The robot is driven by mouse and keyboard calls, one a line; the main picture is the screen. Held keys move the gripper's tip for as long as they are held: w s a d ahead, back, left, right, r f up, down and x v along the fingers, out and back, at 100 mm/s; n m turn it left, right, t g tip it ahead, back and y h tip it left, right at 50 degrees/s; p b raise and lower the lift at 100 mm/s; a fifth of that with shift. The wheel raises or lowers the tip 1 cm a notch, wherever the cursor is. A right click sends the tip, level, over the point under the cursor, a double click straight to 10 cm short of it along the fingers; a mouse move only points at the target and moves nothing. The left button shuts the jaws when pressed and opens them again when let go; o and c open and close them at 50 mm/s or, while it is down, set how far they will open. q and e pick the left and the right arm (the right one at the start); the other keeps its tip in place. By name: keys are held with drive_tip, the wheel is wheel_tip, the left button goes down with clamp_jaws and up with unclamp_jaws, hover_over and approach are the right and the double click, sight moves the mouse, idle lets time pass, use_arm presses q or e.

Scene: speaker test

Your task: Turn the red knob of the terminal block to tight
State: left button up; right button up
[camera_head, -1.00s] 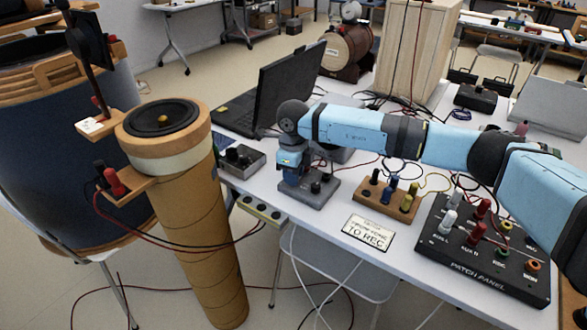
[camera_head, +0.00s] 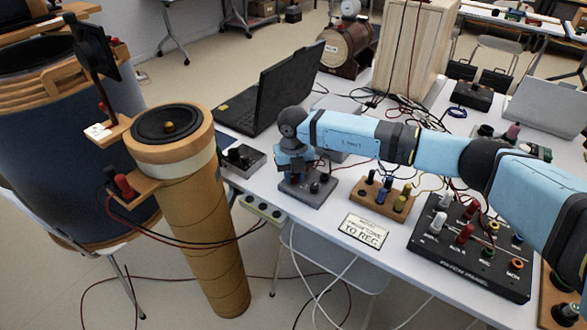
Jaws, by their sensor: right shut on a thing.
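My right gripper (camera_head: 295,172) points down at a small grey block (camera_head: 309,201) near the table's front edge. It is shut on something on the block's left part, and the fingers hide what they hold. Two black knobs or posts (camera_head: 314,187) show on the block, right of the fingers. No red knob shows on this block. A red knob (camera_head: 123,185) stands on a wooden bracket (camera_head: 140,188) on the speaker tube (camera_head: 193,220) at left, apart from the gripper, with a black knob beside it. My left gripper is not in view.
A wooden block with blue and yellow posts (camera_head: 384,194), a sign card (camera_head: 364,230) and a black patch panel (camera_head: 480,262) are to the right. A laptop (camera_head: 272,90) stands behind the gripper. A grey box (camera_head: 241,158) is to its left. Loose cables cross the table.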

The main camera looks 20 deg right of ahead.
drive_tip(key=m+p, duration=0.1)
drive_tip(key=m, duration=0.1)
drive_tip(key=m+p, duration=0.1)
drive_tip(key=m, duration=0.1)
drive_tip(key=shift+r+m+p, duration=0.2)
drive_tip(key=shift+m+p, duration=0.1)
drive_tip(key=shift+p, duration=0.1)
drive_tip(key=m+p, duration=0.3)
drive_tip(key=m, duration=0.1)
drive_tip(key=shift+d+m+p, duration=0.1)
drive_tip(key=shift+m+p, duration=0.6)
drive_tip(key=shift+m, duration=0.5)
drive_tip(key=shift+f+m+p, duration=0.1)
drive_tip(key=shift+m+p, duration=0.2)
drive_tip(key=shift+m, duration=0.2)
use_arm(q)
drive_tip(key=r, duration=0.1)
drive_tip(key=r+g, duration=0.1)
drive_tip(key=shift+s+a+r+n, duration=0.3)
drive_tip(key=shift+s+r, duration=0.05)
use_arm(e)
drive_tip(key=shift+m, duration=0.3)
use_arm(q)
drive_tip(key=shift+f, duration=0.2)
use_arm(e)
drive_tip(key=shift+f, duration=0.1)
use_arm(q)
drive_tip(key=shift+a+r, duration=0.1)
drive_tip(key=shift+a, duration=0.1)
